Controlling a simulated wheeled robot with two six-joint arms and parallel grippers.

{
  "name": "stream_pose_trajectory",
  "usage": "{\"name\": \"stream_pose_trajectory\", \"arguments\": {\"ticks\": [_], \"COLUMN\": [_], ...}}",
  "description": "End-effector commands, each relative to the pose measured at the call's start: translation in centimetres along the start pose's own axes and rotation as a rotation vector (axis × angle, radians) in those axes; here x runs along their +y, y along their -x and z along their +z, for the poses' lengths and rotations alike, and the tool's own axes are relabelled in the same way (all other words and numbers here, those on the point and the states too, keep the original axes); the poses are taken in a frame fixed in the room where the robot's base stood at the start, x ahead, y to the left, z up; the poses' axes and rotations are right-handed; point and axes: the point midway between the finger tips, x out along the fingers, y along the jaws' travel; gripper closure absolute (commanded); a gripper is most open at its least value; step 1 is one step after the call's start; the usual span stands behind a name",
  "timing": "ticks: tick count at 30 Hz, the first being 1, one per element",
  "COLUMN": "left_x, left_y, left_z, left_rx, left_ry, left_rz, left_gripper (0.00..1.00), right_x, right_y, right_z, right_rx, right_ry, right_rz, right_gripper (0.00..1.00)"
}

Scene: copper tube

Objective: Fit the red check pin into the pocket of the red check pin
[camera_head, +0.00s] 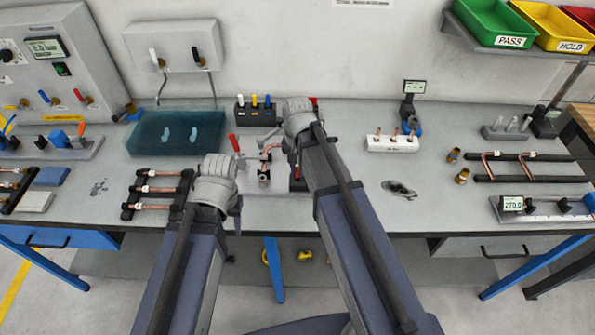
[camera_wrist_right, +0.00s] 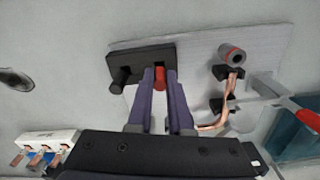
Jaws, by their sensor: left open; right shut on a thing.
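In the right wrist view, my right gripper (camera_wrist_right: 160,98) is shut on the red check pin (camera_wrist_right: 159,78). Its red end shows between the fingertips, against the edge of a black block (camera_wrist_right: 128,58) on a grey plate. I cannot tell whether the pin is inside a pocket; the fingers and block hide its lower part. In the head view, my right gripper (camera_head: 296,172) is mostly hidden by its arm, at the fixture plate. My left gripper (camera_head: 236,213) is open and empty, low in front of the fixture, partly hidden by its wrist.
A bent copper tube (camera_wrist_right: 229,98) sits in the fixture beside the block, near a red-handled clamp (camera_head: 234,144). A rack of coloured handles (camera_head: 255,114) stands behind. Copper tubes on black rests (camera_head: 158,188) lie left. A white block (camera_head: 392,143) stands right.

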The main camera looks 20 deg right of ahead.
Motion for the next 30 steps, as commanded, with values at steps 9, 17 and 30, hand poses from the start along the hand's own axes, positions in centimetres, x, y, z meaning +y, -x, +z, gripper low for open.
{"name": "stream_pose_trajectory", "arguments": {"ticks": [9, 17, 30], "left_x": [0.0, 0.0, -0.1], "left_y": [-0.2, -0.2, 0.8], "left_z": [0.0, 0.0, 0.1], "left_rx": [0.000, 0.000, 0.000], "left_ry": [0.000, 0.000, 0.000], "left_rz": [0.000, 0.000, 0.000], "left_gripper": [0.50, 0.50, 0.50], "right_x": [0.0, 0.0, 0.0], "right_y": [-0.2, -0.2, 0.8], "right_z": [0.0, 0.0, 0.0], "right_rx": [0.000, 0.000, 0.000], "right_ry": [0.000, 0.000, 0.000], "right_rz": [0.000, 0.000, 0.000], "right_gripper": [0.76, 0.52, 0.52]}}
